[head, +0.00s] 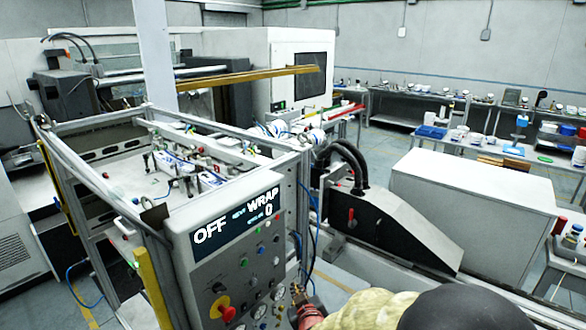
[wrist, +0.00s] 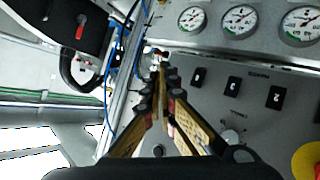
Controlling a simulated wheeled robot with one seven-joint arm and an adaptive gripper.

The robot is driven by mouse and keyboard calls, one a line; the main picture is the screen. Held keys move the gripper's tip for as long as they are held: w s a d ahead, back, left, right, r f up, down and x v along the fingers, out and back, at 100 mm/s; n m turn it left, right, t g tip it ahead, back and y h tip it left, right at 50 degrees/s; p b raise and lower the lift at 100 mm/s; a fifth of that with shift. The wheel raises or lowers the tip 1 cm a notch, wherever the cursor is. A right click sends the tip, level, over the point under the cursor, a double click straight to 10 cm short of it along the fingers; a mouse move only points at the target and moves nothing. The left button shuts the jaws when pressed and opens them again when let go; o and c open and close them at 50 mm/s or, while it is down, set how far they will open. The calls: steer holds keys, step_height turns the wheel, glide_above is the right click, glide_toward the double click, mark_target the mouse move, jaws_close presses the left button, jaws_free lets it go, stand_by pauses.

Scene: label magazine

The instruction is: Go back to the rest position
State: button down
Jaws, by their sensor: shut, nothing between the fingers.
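My gripper (wrist: 160,72) is shut and empty in the wrist view. Its two fingers meet at the tips, in front of the grey control panel (wrist: 255,105) and close to its edge. I cannot tell whether the tips touch anything. In the head view my gripper (head: 299,296) shows small at the bottom, beside the lower right of the panel (head: 190,262), with my arm running off to the lower right. The panel's display (head: 236,218) reads OFF, WRAP and 0.
Several pressure gauges (wrist: 239,20) and black switches (wrist: 234,84) are near my fingers. A red stop button on yellow (head: 222,308) sits low on the panel. Blue hoses (wrist: 118,65) hang beside it. A white-topped cabinet (head: 473,205) stands to the right.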

steer(key=s+d+f+m+g, duration=0.1)
steer(key=s+f+g, duration=0.25)
steer(key=s, duration=0.35)
steer(key=s+d+f+m+g, duration=0.1)
steer(key=s+f+g, duration=0.25)
steer(key=s, duration=0.35)
steer(key=s+d+r+m+h+b, duration=0.1)
steer(key=s+d+r+m+b, duration=0.1)
steer(key=s+d+r+b, duration=0.2)
steer(key=s+d+r+m+h+b, duration=0.1)
steer(key=s+d+r+b, duration=0.4)
steer(key=s+d+r, duration=0.5)
steer(key=s+d+m, duration=0.1)
steer(key=s+d, duration=0.1)
steer(key=s, duration=0.4)
steer(key=shift+s+d+r, duration=0.2)
steer(key=shift+s, duration=0.2)
